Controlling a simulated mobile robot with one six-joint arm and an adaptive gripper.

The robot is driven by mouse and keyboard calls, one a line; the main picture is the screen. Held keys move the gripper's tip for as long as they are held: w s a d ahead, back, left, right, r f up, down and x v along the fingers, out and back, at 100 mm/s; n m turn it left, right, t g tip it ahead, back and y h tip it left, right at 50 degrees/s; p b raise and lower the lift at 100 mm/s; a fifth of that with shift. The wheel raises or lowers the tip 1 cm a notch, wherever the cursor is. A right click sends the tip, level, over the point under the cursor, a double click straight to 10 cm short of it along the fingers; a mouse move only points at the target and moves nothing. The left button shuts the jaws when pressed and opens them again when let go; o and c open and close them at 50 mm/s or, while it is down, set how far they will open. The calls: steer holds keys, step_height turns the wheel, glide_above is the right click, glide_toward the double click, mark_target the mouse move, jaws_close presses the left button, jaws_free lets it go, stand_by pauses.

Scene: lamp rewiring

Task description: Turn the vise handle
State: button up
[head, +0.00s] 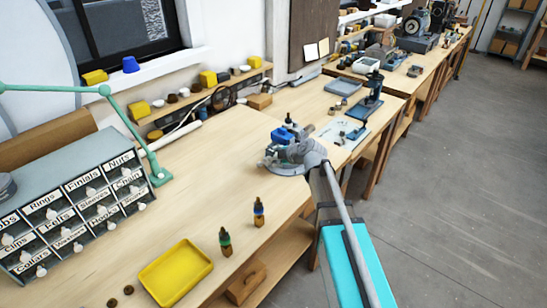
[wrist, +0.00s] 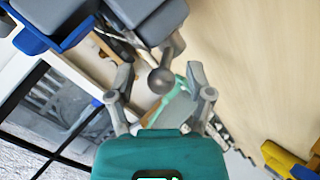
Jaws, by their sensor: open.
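The vise (head: 283,135) is blue and grey and stands near the front edge of the wooden bench. My arm reaches to it from the lower right and covers part of it. In the wrist view, blue and grey parts of the vise (wrist: 58,22) fill the top left. The vise handle (wrist: 160,81) shows there as a grey rod with a round ball end. My gripper (wrist: 159,77) is open, with one finger on each side of the ball end in the picture. I cannot tell whether either finger touches it. My gripper is hard to make out in the head view.
A labelled drawer cabinet (head: 75,205) and a green lamp arm (head: 152,165) are at the left. Small tools lie beyond the vise. The floor at right is clear.

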steer(key=shift+c, duration=0.4)
steer(key=shift+r, duration=0.15)
steer(key=c, duration=0.4)
steer(key=shift+a+r+m+p, duration=0.3)
steer(key=shift+r+p, duration=0.05)
steer(key=shift+p, duration=0.4)
jaws_close()
steer(key=shift+s+a+r+g+p, duration=0.1)
steer(key=shift+a+r+g+p, duration=0.15)
steer(key=shift+p, duration=0.25)
steer(key=r+m+g+p, duration=0.1)
steer(key=r+m+p, duration=0.1)
steer(key=p, duration=0.2)
steer(key=r+m+g+h+p, duration=0.1)
steer(key=r+m+p, duration=0.1)
steer(key=r+p, duration=0.1)
steer(key=r+m+g+p, duration=0.1)
steer(key=r+m+p, duration=0.1)
steer(key=r+p, duration=0.1)
steer(key=shift+d+r+h+p, duration=0.25)
steer(key=shift+h+p, duration=0.15)
steer(key=shift+p, duration=0.5)
steer(key=shift+r+m+g+h+p, duration=0.3)
steer(key=shift+r+m+g+p, duration=0.25)
steer(key=shift+m+p, duration=0.55)
